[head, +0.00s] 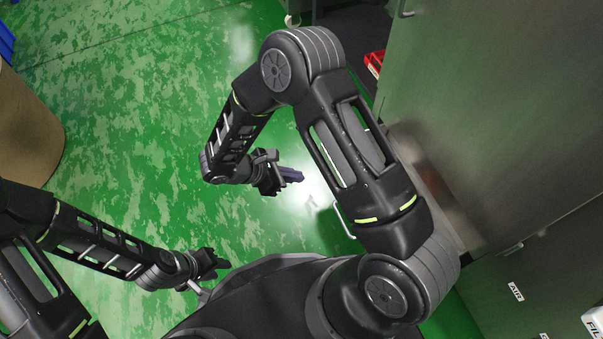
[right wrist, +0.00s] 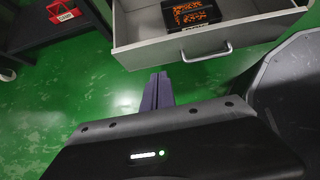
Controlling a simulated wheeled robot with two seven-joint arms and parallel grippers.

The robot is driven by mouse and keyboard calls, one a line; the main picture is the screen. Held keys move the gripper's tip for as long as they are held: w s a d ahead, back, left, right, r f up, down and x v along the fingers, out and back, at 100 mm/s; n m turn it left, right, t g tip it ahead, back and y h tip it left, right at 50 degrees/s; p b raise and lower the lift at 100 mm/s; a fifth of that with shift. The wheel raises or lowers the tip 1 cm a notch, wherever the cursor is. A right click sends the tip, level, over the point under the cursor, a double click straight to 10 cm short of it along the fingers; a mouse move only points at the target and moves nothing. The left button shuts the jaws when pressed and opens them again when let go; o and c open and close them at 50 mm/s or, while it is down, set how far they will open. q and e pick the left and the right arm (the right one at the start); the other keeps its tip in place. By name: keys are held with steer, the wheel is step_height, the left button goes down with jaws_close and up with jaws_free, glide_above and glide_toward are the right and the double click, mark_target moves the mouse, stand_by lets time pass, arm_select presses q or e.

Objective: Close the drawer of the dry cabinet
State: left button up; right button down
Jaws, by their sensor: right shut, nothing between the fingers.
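The dry cabinet (head: 480,120) is a grey metal body on the right of the head view. Its drawer (right wrist: 140,52) stands open at the top of the right wrist view, with a bar handle (right wrist: 207,53) on its front. In the head view my right arm covers much of the drawer; the handle (head: 341,221) shows beside the arm. My right gripper (head: 298,176) is shut and empty, apart from the drawer. Its purple-grey fingers (right wrist: 158,88) point toward the drawer front in the right wrist view. My left gripper (head: 222,263) is low over the floor, away from the cabinet; its jaw opening is unclear.
A black box with orange marks (right wrist: 190,12) lies in the drawer. A dark shelf or cart (right wrist: 50,30) with a red item (right wrist: 65,10) stands left of the drawer. A brown rounded object (head: 25,130) is at far left. Green floor (head: 140,130) is clear between.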

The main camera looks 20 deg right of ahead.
steer(key=d+r+b+x, duration=0.2)
steer(key=b+x, duration=0.1)
steer(key=x, duration=0.8)
steer(key=shift+d+f, duration=0.15)
steer(key=d+b, duration=0.1)
steer(key=d, duration=1.9)
steer(key=shift+s+d, duration=0.25)
steer(key=shift+d, duration=0.1)
